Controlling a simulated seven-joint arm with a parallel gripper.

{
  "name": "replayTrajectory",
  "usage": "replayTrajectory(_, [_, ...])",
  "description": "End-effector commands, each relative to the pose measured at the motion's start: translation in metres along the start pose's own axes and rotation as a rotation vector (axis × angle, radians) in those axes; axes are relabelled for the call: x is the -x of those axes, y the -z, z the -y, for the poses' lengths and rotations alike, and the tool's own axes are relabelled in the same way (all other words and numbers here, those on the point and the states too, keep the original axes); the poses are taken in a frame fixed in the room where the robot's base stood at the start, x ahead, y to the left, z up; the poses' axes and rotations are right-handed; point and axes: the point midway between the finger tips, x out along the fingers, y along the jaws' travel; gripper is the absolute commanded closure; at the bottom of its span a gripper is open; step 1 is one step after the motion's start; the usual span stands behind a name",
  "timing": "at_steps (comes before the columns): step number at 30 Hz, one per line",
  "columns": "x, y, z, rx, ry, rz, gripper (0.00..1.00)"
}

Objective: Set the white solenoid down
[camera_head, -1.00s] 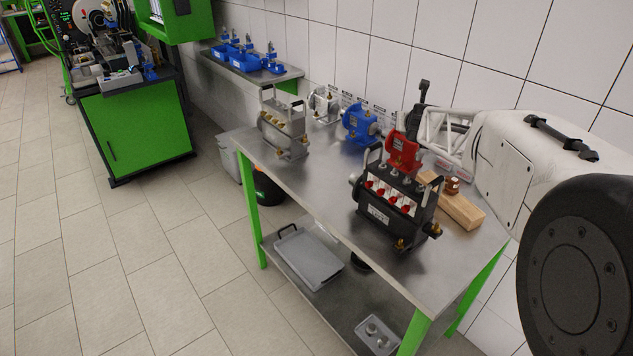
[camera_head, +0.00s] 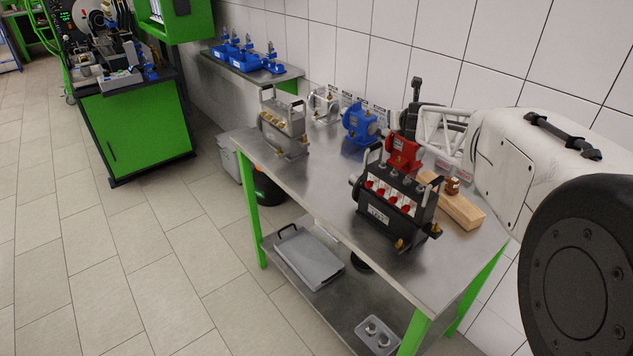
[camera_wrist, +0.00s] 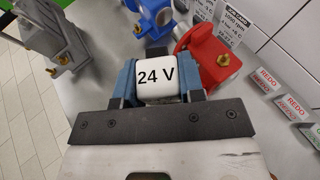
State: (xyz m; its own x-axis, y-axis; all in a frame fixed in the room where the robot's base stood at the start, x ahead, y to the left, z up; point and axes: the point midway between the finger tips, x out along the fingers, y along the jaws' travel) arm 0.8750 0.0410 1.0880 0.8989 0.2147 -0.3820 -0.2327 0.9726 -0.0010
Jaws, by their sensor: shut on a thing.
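The white solenoid (camera_wrist: 157,82), marked "24 V", shows in the wrist view. My gripper (camera_wrist: 168,72) is shut on it, with a blue finger on each side. In the head view my gripper (camera_head: 411,118) is a dark shape behind and above the red pump (camera_head: 403,154), and the solenoid cannot be made out there. The red pump (camera_wrist: 210,58) is close to the right finger in the wrist view. The solenoid's underside is hidden, so I cannot tell whether it touches anything.
The steel bench (camera_head: 318,182) carries a blue pump (camera_head: 360,122), a grey pump (camera_head: 285,130), a black valve block with red parts (camera_head: 392,205) and a wooden block (camera_head: 460,208). Red-lettered labels (camera_wrist: 293,107) lie at right in the wrist view. Bare steel shows between the grey pump and black block.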

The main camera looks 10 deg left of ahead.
Motion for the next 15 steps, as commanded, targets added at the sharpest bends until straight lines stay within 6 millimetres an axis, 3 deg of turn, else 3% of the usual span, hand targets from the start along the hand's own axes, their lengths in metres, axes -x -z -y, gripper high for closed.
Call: replayTrajectory(15, [-0.007,0.004,-0.072,0.184,-0.44,-0.004,0.94])
